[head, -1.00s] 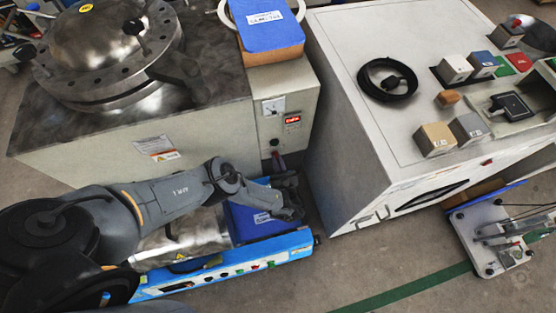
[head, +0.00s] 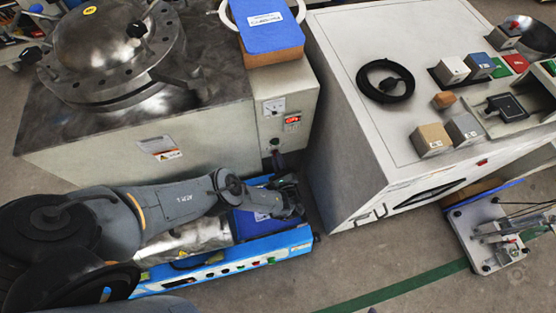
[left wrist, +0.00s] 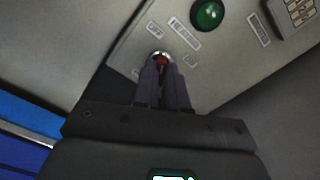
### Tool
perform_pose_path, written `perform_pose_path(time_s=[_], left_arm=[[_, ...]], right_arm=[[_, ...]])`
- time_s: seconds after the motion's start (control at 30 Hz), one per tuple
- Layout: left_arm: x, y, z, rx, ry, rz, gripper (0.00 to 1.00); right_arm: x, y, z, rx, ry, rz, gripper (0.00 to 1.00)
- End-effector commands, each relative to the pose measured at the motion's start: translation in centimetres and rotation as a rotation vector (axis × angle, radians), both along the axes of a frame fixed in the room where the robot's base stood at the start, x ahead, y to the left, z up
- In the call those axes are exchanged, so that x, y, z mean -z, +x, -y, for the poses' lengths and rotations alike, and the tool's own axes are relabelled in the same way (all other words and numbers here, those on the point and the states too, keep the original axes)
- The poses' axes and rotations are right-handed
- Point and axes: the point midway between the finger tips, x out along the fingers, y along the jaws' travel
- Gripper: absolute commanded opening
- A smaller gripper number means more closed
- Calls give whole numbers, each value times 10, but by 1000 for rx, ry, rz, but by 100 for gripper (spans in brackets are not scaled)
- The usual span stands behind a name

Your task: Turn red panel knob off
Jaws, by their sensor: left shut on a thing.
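The red knob (left wrist: 162,61) is on the pale front panel (left wrist: 190,65) of a machine, in a round metal mount between small labels; one label beside it appears to read OFF. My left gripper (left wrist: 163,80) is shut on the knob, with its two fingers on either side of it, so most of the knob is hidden. In the head view my left gripper (head: 278,166) reaches the lower part of the control panel (head: 289,104), and the knob itself is hidden there. My right gripper is not in view.
A green button (left wrist: 207,14) sits close to the knob. A blue bench unit (head: 225,275) stands below my left arm. A large white cabinet (head: 350,150) stands close on the right, leaving a narrow gap. A blue-topped box (head: 265,25) rests above the panel.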

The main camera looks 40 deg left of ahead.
Motion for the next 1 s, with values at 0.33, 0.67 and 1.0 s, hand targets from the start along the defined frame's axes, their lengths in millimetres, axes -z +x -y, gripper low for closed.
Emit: perform_pose_path(time_s=[0.33, 0.67, 1.0], left_arm=[[-1, 0, 0, -2, -5, 13, 0], [-1, 0, 0, -1, -5, 11, 37], [-1, -3, 5, 0, -5, 8, 37]], right_arm=[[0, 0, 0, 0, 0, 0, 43], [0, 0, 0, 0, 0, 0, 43], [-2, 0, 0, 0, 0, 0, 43]])
